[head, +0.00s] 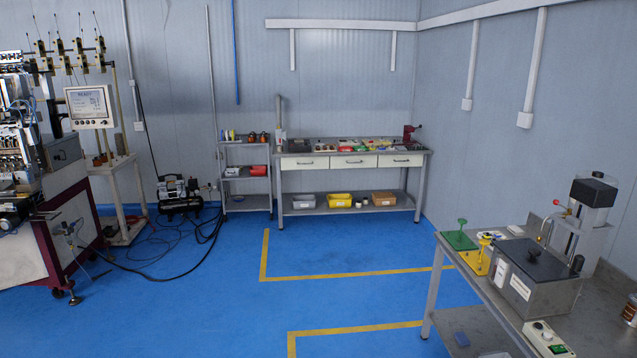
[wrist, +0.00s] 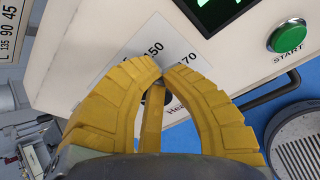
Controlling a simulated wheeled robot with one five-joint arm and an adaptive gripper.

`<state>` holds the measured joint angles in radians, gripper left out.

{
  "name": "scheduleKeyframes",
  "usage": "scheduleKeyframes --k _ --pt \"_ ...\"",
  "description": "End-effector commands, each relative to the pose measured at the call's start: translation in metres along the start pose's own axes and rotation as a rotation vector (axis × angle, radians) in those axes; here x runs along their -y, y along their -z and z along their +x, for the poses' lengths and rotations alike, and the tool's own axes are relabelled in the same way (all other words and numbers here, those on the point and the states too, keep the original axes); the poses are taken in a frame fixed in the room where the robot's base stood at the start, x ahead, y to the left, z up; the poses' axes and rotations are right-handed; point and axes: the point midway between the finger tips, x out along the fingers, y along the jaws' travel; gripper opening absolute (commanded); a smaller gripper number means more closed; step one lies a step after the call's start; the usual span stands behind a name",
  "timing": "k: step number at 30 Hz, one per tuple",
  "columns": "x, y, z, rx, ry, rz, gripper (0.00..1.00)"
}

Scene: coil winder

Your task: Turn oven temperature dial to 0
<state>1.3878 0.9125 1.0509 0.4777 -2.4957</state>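In the wrist view, my gripper's ridged yellow fingers (wrist: 161,68) arch inward and their tips come nearly together in front of a white panel (wrist: 75,40). The dial's setting is not visible. My gripper is not visible in the head view.
The panel carries a green START button (wrist: 287,36) and a dark display (wrist: 212,10). In the head view, a bench (head: 455,268) at right holds a grey box machine (head: 535,290) and a small white control box (head: 548,338). Blue floor lies open in the middle.

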Motion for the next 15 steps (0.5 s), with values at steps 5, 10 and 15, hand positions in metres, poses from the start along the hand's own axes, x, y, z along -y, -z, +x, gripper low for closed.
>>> scheduleKeyframes --k 5,10,15 --pt "0.001 0.0027 0.002 -0.004 0.002 0.0 0.0" --pt "0.0006 0.0043 0.0025 -0.005 0.002 0.0 0.0" --pt "0.0002 0.006 0.003 -0.007 0.001 -0.001 0.0"
